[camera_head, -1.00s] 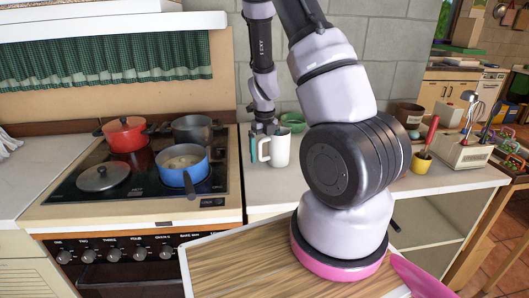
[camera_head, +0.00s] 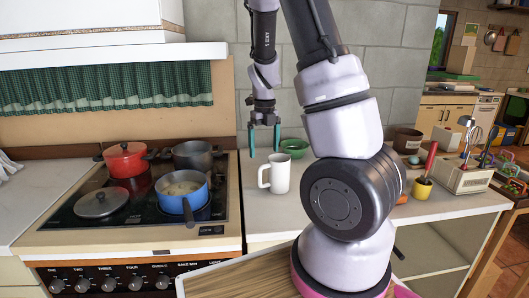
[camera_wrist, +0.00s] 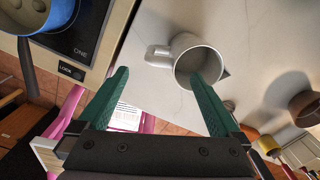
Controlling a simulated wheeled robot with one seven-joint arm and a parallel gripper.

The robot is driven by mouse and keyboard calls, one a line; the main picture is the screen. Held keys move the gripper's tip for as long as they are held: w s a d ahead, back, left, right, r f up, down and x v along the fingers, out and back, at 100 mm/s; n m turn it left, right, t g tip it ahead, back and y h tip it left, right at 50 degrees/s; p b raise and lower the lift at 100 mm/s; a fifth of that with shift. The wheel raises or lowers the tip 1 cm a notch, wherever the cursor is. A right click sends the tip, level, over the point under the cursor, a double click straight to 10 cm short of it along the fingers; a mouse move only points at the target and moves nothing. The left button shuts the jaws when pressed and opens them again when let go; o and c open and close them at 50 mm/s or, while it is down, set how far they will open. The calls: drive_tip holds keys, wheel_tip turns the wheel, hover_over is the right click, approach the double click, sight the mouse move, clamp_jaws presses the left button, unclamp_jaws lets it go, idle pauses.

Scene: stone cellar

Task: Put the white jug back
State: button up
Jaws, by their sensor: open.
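The white jug (camera_head: 280,174) stands upright on the pale counter (camera_head: 262,217), just right of the stove, with its handle toward the left. My gripper (camera_head: 264,150) is open and empty, above and slightly left of the jug, with its green fingers pointing down. In the wrist view the jug (camera_wrist: 192,60) lies beyond the fingertips of my gripper (camera_wrist: 165,82), its opening and handle visible. The right fingertip overlaps the jug's lower rim in that view; the jug is not held.
A green bowl (camera_head: 293,148) sits behind the jug. On the stove at left are a red pot (camera_head: 126,160), a dark pot (camera_head: 195,156) and a blue pan (camera_head: 183,190). A brown pot (camera_head: 407,141) and a yellow cup (camera_head: 422,188) stand at right.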

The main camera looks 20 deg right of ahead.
drive_tip(key=s+a+r+n+t+y, duration=0.1)
drive_tip(key=s+a+r+n+t, duration=0.2)
drive_tip(key=s+r+n, duration=0.6)
drive_tip(key=s+a+r+n+t+y, duration=0.1)
drive_tip(key=s+a+r+n+t, duration=0.3)
drive_tip(key=s+r+n, duration=0.6)
wheel_tip(320, 180, up, 6)
drive_tip(key=n, duration=1.1)
drive_tip(key=shift+a+f, duration=0.2)
drive_tip(key=shift+f, duration=0.05)
